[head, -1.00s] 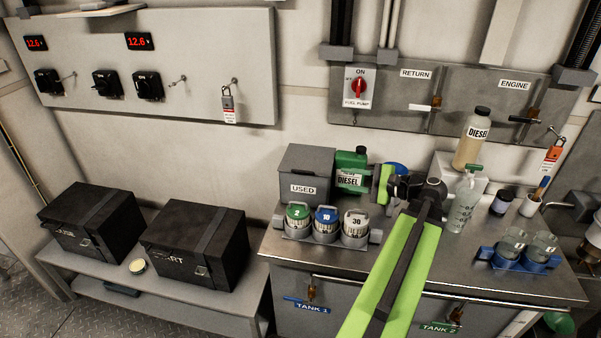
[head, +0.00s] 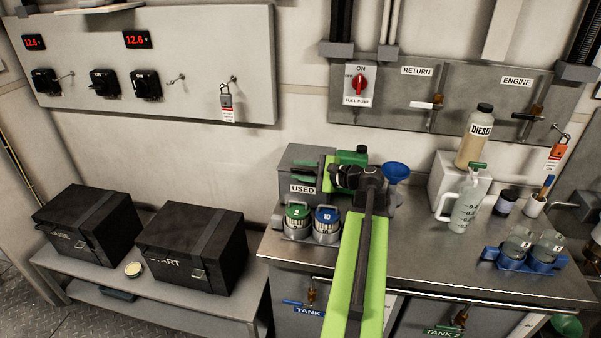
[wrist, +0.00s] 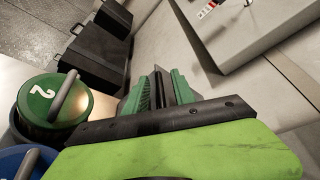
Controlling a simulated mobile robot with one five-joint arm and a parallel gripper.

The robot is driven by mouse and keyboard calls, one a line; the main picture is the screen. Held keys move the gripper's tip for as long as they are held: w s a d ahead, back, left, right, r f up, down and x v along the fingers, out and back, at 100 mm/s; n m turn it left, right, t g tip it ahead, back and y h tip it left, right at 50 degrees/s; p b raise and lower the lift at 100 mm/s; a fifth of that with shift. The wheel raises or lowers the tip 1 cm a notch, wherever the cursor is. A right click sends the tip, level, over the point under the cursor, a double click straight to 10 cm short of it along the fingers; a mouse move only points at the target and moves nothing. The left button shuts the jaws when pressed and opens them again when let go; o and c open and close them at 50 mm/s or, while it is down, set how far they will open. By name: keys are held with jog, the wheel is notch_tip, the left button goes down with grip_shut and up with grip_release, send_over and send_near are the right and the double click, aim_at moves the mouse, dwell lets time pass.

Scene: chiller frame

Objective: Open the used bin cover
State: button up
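The used bin (head: 292,161) is a grey box with a flat cover and a "USED" label (head: 303,188), at the back left of the metal bench in the head view. Its cover looks closed, though my gripper hides its right part. The wrist view shows the two green fingers (wrist: 160,90) with a narrow dark gap between. I cannot tell whether they touch the cover.
Filter jars 2 (head: 297,219) and 10 (head: 326,224) stand in front of the bin; jar 2's green lid (wrist: 52,101) is close to my gripper in the wrist view. Black boxes (head: 190,243) sit left.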

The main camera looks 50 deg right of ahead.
grip_shut()
dwell(1.4)
